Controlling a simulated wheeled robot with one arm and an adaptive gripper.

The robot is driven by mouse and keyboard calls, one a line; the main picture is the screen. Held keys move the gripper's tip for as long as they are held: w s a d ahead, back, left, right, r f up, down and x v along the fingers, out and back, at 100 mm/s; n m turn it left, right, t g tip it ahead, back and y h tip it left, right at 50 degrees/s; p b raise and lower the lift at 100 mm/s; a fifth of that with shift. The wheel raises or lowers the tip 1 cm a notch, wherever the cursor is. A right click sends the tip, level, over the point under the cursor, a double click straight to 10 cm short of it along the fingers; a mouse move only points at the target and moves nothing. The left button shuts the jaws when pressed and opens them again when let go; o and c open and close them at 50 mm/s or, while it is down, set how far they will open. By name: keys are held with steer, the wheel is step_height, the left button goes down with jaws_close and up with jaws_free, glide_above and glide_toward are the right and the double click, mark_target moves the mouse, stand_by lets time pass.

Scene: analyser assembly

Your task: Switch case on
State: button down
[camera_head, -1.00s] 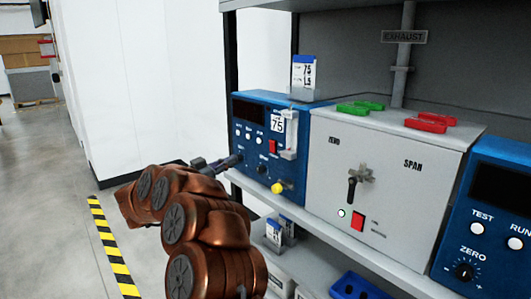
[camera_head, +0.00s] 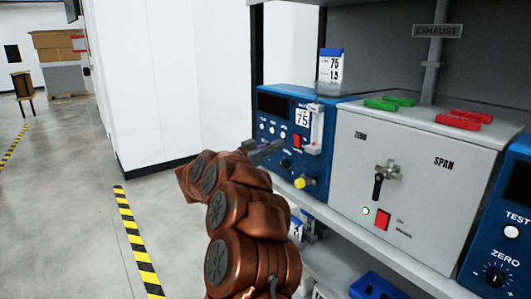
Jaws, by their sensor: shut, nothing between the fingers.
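The grey case (camera_head: 405,160) stands on the shelf, marked ZERO and SPAN on its front. It has a black lever handle (camera_head: 378,184), a red rocker switch (camera_head: 382,220) low on the front and a small pale round lamp (camera_head: 366,210) left of the switch. I cannot tell which way the rocker is tipped. My gripper (camera_head: 276,147) is shut and empty. In the picture it lies over the front of the blue analyser (camera_head: 277,165), left of the case and apart from the red switch. My copper-coloured arm hides part of the lower left.
The blue analyser has a red switch (camera_head: 296,141) and a yellow knob (camera_head: 300,183). Another blue unit (camera_head: 500,225) stands right of the case. Green blocks (camera_head: 388,103) and red blocks (camera_head: 463,119) lie on the case. Open floor (camera_head: 75,190) is at left.

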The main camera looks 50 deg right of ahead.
mark_target(296, 137)
steer(key=b+x, duration=0.1)
steer(key=x, duration=0.4)
steer(key=shift+d, duration=0.2)
steer(key=shift+r, duration=0.1)
steer(key=p, duration=0.3)
steer(key=shift+d+r+y, duration=0.2)
steer(key=shift+r+y, duration=0.1)
steer(key=shift+r, duration=0.05)
steer(key=shift+s+f, duration=0.1)
steer(key=shift+f, duration=0.2)
steer(key=shift+a+r+t+p, duration=0.15)
steer(key=shift+a+t+p, duration=0.15)
steer(key=shift+a+p, duration=0.1)
steer(key=r+p+v, duration=0.2)
steer(key=v, duration=1.1)
steer(key=shift+w, duration=0.2)
steer(key=shift+w+r, duration=0.1)
steer(key=shift+r, duration=0.05)
